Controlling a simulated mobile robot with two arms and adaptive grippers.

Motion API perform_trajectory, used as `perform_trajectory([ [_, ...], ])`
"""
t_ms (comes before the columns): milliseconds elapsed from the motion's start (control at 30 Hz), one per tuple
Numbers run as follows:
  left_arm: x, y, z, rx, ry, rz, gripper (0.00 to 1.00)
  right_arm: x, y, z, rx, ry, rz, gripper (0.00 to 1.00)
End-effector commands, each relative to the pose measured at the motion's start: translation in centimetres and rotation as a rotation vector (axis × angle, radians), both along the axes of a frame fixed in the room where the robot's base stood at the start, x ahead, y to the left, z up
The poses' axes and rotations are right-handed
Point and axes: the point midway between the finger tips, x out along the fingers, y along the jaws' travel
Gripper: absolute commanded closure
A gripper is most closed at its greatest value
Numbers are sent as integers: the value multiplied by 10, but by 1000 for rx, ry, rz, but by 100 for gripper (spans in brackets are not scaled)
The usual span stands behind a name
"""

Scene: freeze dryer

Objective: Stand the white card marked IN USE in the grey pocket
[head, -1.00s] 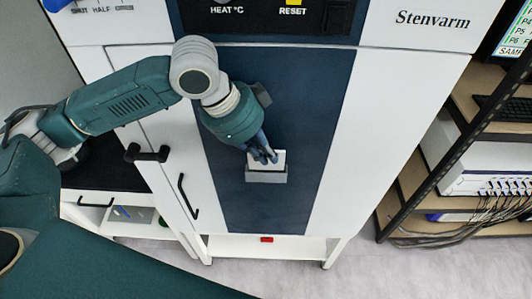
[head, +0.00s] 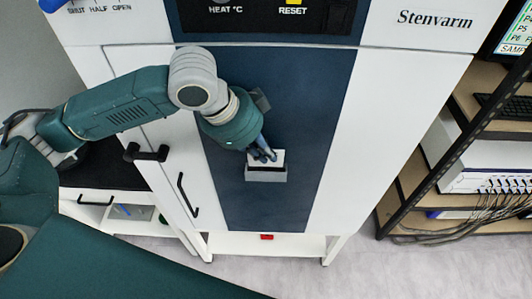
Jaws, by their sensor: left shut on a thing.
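The white card (head: 276,157) is at the front of the dark blue panel, just above the grey pocket (head: 266,175). My left gripper (head: 265,155) comes down from the upper left and is shut on the card; its fingers cover the card's left part. The card looks roughly upright, and its lower edge is at the pocket's mouth, where a dark strip shows. I cannot tell whether that edge is inside the pocket or just above it. The IN USE marking cannot be read from here. My right gripper is not in view.
The pocket is on the blue panel (head: 280,95) of the white dryer front. Black handles (head: 186,195) and (head: 147,153) stick out on the left. A control panel (head: 260,15) is above. A shelf rack (head: 440,140) with instruments and cables stands at right.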

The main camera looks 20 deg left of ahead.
Motion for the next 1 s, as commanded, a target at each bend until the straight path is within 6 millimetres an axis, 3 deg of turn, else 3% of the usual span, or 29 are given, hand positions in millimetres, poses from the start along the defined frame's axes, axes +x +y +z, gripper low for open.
perform_trajectory([
  [567,-6,-2,1,20,-70,1,100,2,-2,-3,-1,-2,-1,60],
  [1000,-16,-7,6,20,-70,0,100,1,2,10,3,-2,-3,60],
])
